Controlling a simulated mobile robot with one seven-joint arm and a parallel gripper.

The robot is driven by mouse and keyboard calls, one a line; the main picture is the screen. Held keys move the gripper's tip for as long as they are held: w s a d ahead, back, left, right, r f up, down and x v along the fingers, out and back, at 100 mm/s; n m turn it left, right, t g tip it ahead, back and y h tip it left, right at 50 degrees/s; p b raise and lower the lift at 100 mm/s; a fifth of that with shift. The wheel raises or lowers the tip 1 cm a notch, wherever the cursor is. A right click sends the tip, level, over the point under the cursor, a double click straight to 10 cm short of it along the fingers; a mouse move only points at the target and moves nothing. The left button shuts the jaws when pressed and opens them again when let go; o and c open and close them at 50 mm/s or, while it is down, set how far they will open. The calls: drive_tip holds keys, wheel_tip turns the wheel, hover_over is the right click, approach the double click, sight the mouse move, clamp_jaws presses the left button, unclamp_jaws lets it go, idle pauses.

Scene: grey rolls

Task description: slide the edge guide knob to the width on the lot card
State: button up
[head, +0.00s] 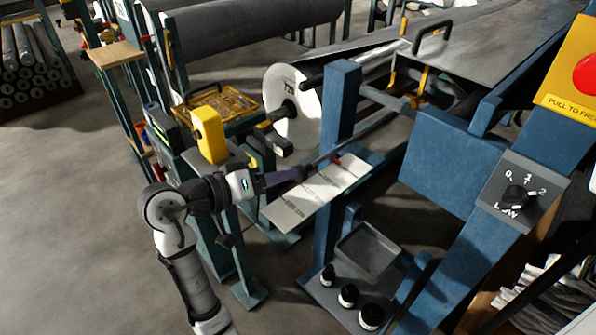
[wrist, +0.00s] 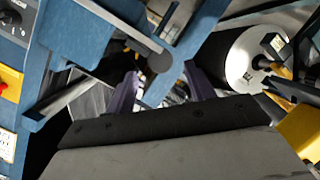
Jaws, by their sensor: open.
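My gripper (head: 300,172) is in the middle of the head view, over the left edge of a pale plate (head: 292,212) with printed marks too small to read. In the wrist view its two purple fingers (wrist: 163,88) stand apart with nothing clearly held between them. A long bar (head: 365,132) runs above the plate, with a small red piece (head: 337,160) near the gripper. In the wrist view a dark round end (wrist: 160,62) shows beyond the fingers. I cannot tell which part is the edge guide knob; the gripper may hide it. No lot card is readable.
A blue post (head: 338,105) stands just behind the gripper, beside a white-ended roll (head: 291,108). A yellow box (head: 209,135) is close above my arm. A tray (head: 368,252) and black-capped jars (head: 348,295) sit lower right. A dial panel (head: 520,192) is at right.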

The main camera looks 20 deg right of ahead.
sight(298, 180)
drive_tip(key=x, duration=0.6)
drive_tip(key=shift+c, duration=0.3)
clamp_jaws()
